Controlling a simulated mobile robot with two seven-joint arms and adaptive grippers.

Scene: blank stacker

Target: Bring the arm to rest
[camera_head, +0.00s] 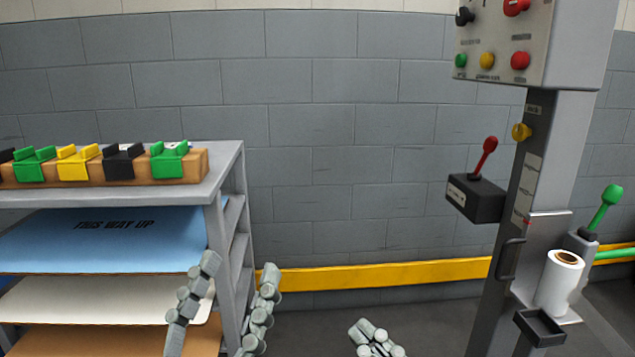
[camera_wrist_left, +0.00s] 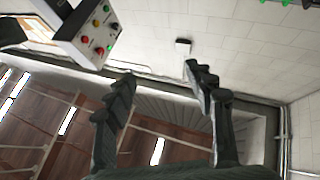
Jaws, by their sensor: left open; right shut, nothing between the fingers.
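My left gripper (camera_head: 238,270) is in the lower left of the head view, its two grey jointed fingers pointing up and spread apart. It stands in front of the shelf rack's right end. In the left wrist view my left gripper (camera_wrist_left: 160,76) shows both fingers apart with nothing between them. My right gripper (camera_head: 374,338) is at the bottom edge of the head view, its fingers close together and empty. Only its finger ends show; the rest is below the picture.
A grey shelf rack (camera_head: 228,165) stands at left, with a blue sheet (camera_head: 90,240) on a shelf and green, yellow and black clamps on top. A control post (camera_head: 545,170) with levers and a white roll (camera_head: 560,285) stands at right. The floor between looks clear.

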